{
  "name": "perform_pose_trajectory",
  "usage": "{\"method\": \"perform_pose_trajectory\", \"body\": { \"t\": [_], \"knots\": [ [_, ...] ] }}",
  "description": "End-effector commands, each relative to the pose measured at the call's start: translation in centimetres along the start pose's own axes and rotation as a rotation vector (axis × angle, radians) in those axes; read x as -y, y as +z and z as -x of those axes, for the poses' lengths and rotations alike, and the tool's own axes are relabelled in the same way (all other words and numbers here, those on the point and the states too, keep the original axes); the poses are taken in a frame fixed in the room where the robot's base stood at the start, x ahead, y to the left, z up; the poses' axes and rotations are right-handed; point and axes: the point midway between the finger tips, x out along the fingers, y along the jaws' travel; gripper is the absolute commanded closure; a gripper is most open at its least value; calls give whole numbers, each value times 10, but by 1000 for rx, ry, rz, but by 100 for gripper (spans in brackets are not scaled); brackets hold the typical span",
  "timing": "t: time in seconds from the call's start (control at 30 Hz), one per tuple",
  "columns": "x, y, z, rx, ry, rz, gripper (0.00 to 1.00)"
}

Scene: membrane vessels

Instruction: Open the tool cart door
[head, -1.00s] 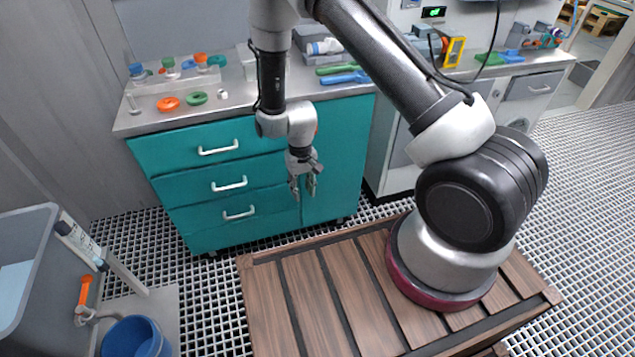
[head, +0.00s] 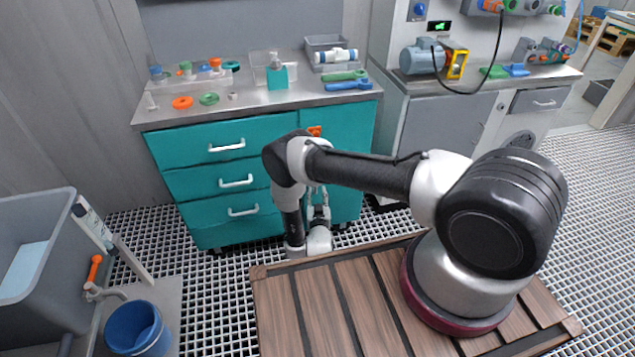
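The teal tool cart (head: 222,128) stands against the back wall with a steel top. Its left side has several drawers with white handles. Its right side is a plain teal door (head: 348,165), which looks shut and flush, partly hidden by my arm. An orange piece (head: 315,131) shows at the door's upper left. My gripper (head: 318,193) is low in front of the door, below the orange piece, with its fingers pointing up. The fingers look apart with nothing between them. Whether they touch the door cannot be told.
Caps, rings, a bottle (head: 277,72) and tools lie on the cart top. A grey bench (head: 437,122) stands to the right. A grey sink (head: 40,255) and blue bucket (head: 137,328) are at the left. Grated floor lies before the cart.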

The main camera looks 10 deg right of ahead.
Motion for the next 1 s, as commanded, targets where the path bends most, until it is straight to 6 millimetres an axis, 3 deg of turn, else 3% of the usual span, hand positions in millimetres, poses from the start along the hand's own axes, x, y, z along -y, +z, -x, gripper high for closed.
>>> {"method": "perform_pose_trajectory", "body": {
  "t": [0.17, 0.53, 0.9, 1.0],
  "knots": [
    [0, -10, -13, -41, -1, -5, 67],
    [0, -12, -69, -37, -2, -5, 67],
    [1, -12, -78, -36, -5, -3, 67],
    [1, -12, -78, -35, -5, -3, 83]
  ]
}}
